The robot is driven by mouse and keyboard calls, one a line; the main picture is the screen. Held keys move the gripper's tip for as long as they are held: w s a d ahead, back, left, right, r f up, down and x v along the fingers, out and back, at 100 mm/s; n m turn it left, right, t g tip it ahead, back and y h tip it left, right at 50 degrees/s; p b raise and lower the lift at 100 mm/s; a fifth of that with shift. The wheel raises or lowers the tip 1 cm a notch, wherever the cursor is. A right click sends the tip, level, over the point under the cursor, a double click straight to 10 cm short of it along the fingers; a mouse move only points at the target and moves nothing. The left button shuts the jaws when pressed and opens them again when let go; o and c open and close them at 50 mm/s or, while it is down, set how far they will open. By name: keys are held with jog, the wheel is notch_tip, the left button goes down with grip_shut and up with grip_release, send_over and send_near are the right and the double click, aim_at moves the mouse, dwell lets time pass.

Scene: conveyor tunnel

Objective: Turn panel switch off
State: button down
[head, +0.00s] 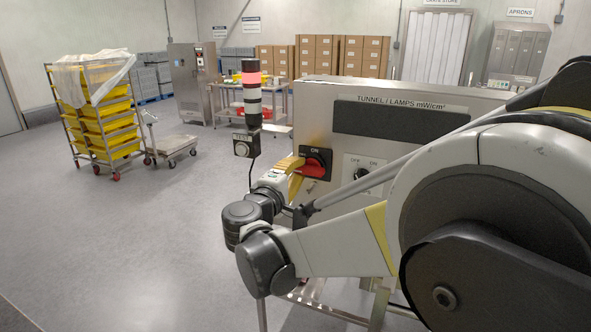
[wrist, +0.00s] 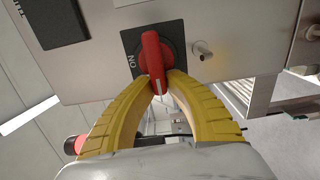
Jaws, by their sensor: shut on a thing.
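The panel switch is a red rotary handle (head: 314,170) on a black plate marked ON at the top, on the front of the steel tunnel panel. In the wrist view the red handle (wrist: 152,60) lies across the plate, not pointing at the ON mark. My gripper (head: 297,166) reaches it from the left in the head view. In the wrist view the two yellow fingers of my gripper (wrist: 166,78) close in on the handle's near end, one on each side. The gripper hides part of the handle and plate in the head view.
A smaller OFF/ON selector (head: 361,173) sits to the right on the tunnel panel (head: 450,100). A signal tower (head: 252,95) with a red lit top and a small TEST box (head: 243,145) stand left of the panel.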

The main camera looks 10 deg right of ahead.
jog(key=c, duration=1.4)
grip_release()
jog(key=v, duration=1.2)
